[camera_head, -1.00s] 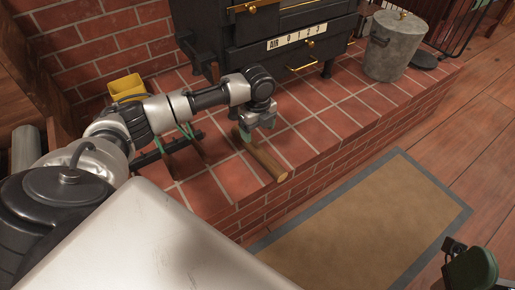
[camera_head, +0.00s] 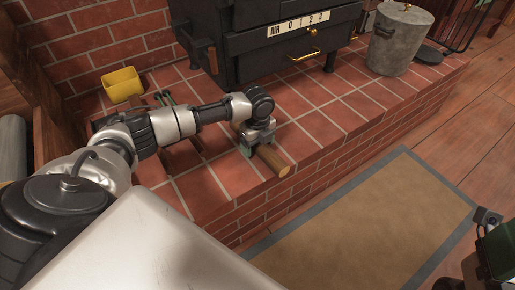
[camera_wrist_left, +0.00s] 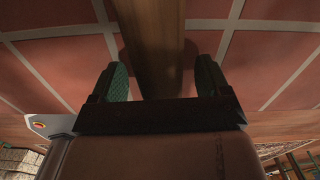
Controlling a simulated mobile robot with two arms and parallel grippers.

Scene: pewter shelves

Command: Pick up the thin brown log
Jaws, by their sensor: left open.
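The thin brown log (camera_head: 275,162) lies on the red tiled hearth near its front edge, with its pale cut end toward the edge. My left gripper (camera_head: 258,145) is right over the log's middle, fingers pointing down, and hides part of it. In the left wrist view the log (camera_wrist_left: 153,45) runs between the two green-padded fingertips of the open gripper (camera_wrist_left: 163,82). A gap shows on each side, narrower on the left.
A dark stove (camera_head: 265,45) stands behind the log. A yellow container (camera_head: 122,86) is at the back left, and a grey lidded bucket (camera_head: 399,42) at the right. A tan mat (camera_head: 370,220) lies on the floor below the hearth. Tiles right of the log are clear.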

